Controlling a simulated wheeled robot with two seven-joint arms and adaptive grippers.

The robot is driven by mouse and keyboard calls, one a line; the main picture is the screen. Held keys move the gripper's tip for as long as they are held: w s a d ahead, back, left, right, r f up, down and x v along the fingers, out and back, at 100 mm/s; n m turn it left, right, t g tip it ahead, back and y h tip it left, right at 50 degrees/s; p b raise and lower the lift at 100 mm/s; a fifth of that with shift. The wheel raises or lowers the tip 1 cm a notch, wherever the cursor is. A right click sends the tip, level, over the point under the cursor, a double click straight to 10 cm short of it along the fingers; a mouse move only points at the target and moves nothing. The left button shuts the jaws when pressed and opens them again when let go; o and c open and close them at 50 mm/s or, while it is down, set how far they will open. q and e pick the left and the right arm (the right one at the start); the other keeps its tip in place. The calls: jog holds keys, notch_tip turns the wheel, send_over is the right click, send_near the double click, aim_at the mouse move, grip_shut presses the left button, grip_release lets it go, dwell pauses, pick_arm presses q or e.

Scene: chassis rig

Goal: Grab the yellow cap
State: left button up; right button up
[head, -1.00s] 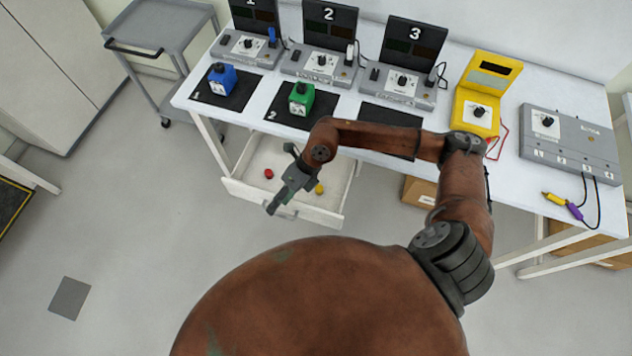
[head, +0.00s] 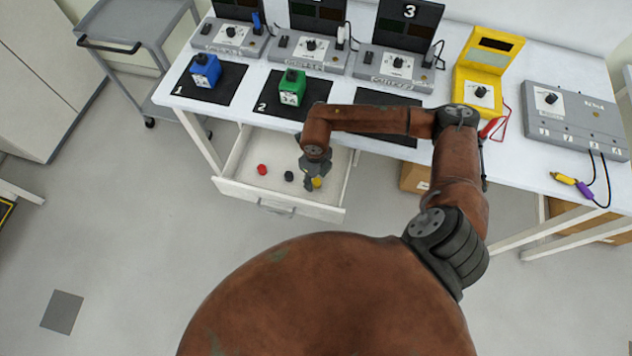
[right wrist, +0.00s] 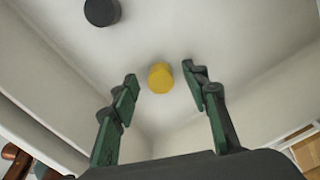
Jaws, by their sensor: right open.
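The yellow cap (right wrist: 160,78) lies on the floor of the open white drawer (head: 226,187). In the right wrist view it sits between the tips of my open right gripper (right wrist: 162,84), apart from both fingers. In the head view the yellow cap (head: 316,182) shows beside my right gripper (head: 311,184), which points down over the drawer and partly hides it. My left gripper is not in view.
A black cap (head: 289,176) and a red cap (head: 262,169) lie in the drawer left of the yellow one. The drawer walls stand close around. The table (head: 400,150) above carries blue and green blocks, numbered stations and a yellow meter (head: 485,75).

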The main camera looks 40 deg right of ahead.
jog(key=shift+f, duration=0.5)
jog(key=shift+c, duration=0.4)
jog(key=c, duration=0.7)
jog(key=shift+r, duration=0.1)
jog(key=shift+c, duration=0.2)
